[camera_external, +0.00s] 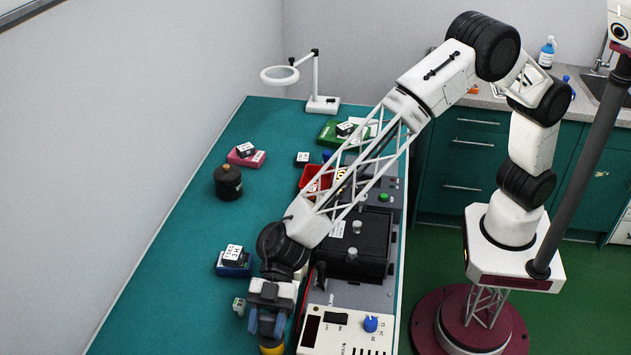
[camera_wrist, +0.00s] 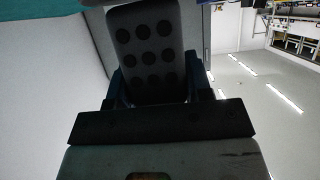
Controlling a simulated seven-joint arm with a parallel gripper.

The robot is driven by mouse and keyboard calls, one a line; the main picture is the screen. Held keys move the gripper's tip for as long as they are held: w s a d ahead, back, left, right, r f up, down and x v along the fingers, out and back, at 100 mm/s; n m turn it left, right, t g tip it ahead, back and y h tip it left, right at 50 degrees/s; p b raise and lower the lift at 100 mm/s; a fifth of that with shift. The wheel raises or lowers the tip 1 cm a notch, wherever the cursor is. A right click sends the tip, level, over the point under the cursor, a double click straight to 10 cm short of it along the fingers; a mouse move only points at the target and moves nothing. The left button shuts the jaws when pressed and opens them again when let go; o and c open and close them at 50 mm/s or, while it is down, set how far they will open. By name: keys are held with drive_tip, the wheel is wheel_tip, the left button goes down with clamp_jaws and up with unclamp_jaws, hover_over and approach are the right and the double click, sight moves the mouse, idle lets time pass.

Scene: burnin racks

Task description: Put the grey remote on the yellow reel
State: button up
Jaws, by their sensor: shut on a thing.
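The grey remote (camera_wrist: 150,42), with rows of dark round buttons, is held between the fingers of my gripper (camera_wrist: 158,88) in the wrist view. In the external view my gripper (camera_external: 267,325) points down at the near end of the teal bench, and the remote cannot be made out there. A yellow thing (camera_external: 272,349), likely the yellow reel, shows just below the gripper at the bottom edge. Most of it is hidden or cut off, and I cannot tell whether anything touches it.
A white panel with a blue knob (camera_external: 371,324) and a black box (camera_external: 357,248) stand right of the gripper. A blue block with a labelled cube (camera_external: 233,257), a dark round pot (camera_external: 228,182) and a pink block (camera_external: 246,156) lie farther up. The bench's left side is mostly clear.

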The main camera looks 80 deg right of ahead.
drive_tip(key=shift+f, duration=0.4)
drive_tip(key=shift+s+d+f, duration=0.1)
drive_tip(key=shift+f, duration=0.45)
drive_tip(key=o, duration=1)
drive_tip(key=shift+f, duration=0.3)
drive_tip(key=shift+r, duration=0.45)
drive_tip(key=r+v, duration=0.1)
drive_tip(key=v, duration=1.1)
drive_tip(key=shift+r, duration=0.35)
